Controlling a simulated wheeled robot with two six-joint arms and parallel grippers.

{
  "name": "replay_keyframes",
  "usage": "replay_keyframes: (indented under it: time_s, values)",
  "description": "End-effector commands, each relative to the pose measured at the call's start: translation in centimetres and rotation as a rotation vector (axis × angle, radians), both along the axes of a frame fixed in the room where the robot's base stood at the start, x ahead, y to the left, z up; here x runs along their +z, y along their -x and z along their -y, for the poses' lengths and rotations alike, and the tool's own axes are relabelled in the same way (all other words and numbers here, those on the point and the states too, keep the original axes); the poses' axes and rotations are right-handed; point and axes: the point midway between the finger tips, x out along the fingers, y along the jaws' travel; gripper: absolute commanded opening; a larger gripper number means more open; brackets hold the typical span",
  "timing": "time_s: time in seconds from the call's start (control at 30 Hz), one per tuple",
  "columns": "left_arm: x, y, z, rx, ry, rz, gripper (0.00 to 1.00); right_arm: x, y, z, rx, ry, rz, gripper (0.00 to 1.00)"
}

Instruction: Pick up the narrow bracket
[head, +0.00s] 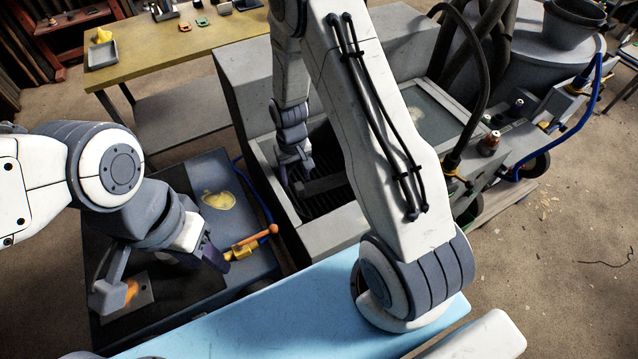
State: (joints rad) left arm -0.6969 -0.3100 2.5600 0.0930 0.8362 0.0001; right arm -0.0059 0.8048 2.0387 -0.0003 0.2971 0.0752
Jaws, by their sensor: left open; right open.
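A dark grey flat bar (325,184) lies in the open grey bin in the head view; it may be the narrow bracket, but I cannot tell for sure. My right gripper (294,172) points down into the bin at the bar's left end. It is open, and I cannot tell whether it touches the bar. My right arm hides part of the bin.
The grey bin (287,213) has raised walls around a dark ribbed floor. A yellow-topped table (150,45) with small parts stands behind. A light blue surface (270,312) is in front. Hoses and a bucket (572,22) crowd the right; bare floor lies at far right.

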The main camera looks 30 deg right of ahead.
Motion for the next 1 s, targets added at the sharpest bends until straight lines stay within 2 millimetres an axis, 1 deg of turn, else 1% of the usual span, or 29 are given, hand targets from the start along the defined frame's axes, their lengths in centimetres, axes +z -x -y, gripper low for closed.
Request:
replay_keyframes:
  time_s: [0.2, 0.3, 0.37, 0.5, 0.67, 0.7, 0.77, 0.8, 0.83, 0.87, 1.0]
  values:
    - [1.5, 0.0, 0.0, 0.001, 0.0, 0.0, 0.42, -2.4, 0.5, 0.6, -0.002, 0.0, -0.006, 0.62]
    - [1.7, 0.0, 0.0, 0.001, 0.0, 0.0, 0.42, -3.9, 0.5, 0.6, 0.0, 0.0, -0.004, 0.62]
    - [1.8, 0.0, 0.0, 0.001, 0.0, 0.0, 0.42, -4.4, 0.4, 0.6, 0.0, 0.0, -0.003, 0.62]
    - [1.8, 0.0, 0.0, 0.001, 0.0, 0.0, 0.42, -5.0, 0.4, 0.6, 0.0, 0.0, -0.001, 0.62]
    - [1.8, 0.0, 0.0, 0.001, 0.0, 0.0, 0.42, -5.0, 0.3, 0.6, 0.0, 0.0, 0.0, 0.62]
    - [1.8, 0.0, 0.0, 0.001, 0.0, 0.0, 0.42, -5.0, 0.3, 0.6, 0.0, 0.0, 0.0, 0.55]
    - [1.8, 0.0, 0.0, 0.001, 0.0, 0.0, 0.42, -5.0, 0.4, 0.6, 0.0, 0.0, -0.001, 0.32]
    - [1.8, 0.0, 0.0, 0.001, 0.0, 0.0, 0.42, -5.0, 0.4, 0.6, 0.0, 0.0, -0.001, 0.17]
    - [1.8, 0.0, 0.0, 0.001, 0.0, 0.0, 0.42, -5.0, 0.4, 0.6, 0.0, 0.0, -0.001, 0.05]
    - [1.8, 0.0, 0.0, 0.001, 0.0, 0.0, 0.42, -5.0, 0.4, 0.6, 0.0, 0.0, -0.001, 0.0]
    - [1.8, 0.0, 0.0, 0.001, 0.0, 0.0, 0.42, -5.0, 0.4, 0.6, 0.0, 0.0, -0.001, 0.0]
